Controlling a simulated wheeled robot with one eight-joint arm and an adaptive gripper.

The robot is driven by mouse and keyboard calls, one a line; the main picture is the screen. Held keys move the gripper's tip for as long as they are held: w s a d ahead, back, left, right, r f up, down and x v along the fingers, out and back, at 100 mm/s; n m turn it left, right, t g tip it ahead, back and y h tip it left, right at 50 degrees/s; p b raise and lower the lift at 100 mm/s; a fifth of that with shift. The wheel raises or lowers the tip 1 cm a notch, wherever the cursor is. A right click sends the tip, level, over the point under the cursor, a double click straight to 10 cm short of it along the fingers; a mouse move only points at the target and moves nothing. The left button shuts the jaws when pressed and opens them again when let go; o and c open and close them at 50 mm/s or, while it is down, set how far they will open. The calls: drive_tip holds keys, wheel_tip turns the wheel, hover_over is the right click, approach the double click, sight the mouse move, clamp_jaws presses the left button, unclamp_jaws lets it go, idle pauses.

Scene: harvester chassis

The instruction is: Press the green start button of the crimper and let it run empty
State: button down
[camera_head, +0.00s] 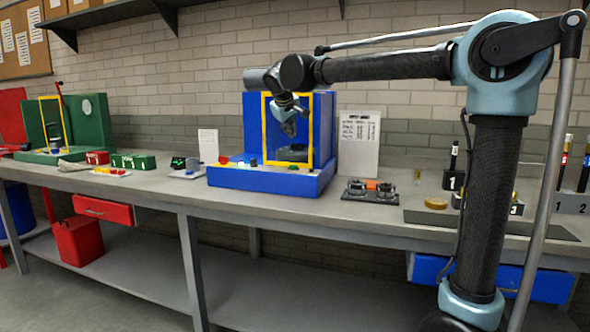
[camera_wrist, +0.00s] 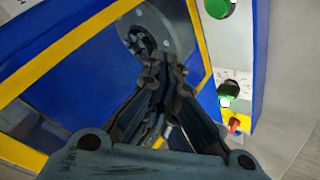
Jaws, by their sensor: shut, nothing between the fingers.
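The blue machine (camera_head: 268,180) with a yellow-framed opening (camera_head: 265,130) stands on the bench in the head view; I take it to be the crimper. My gripper (camera_head: 289,127) hangs in front of that opening, pointing down. In the wrist view my gripper (camera_wrist: 168,72) is shut and empty, its fingertips in front of a grey round part (camera_wrist: 175,45) inside the yellow frame. A round green button (camera_wrist: 218,8) is on the pale panel at the upper right, cut by the picture's edge and apart from my fingers. Below it are a black knob (camera_wrist: 229,88) and a red control (camera_wrist: 235,124).
A green machine (camera_head: 90,118) stands at the far left. A black fixture (camera_head: 370,192) and a grey tray (camera_head: 430,217) lie to the right. A white sheet (camera_head: 359,143) stands beside the blue machine. Bare bench (camera_head: 300,207) lies in front.

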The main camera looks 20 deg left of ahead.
drive_tip(key=shift+w+d, duration=0.1)
drive_tip(key=shift+d, duration=0.1)
drive_tip(key=shift+f, duration=4.45)
drive_tip(key=shift+f, duration=0.8)
drive_tip(key=shift+r, duration=0.9)
drive_tip(key=shift+r, duration=2.5)
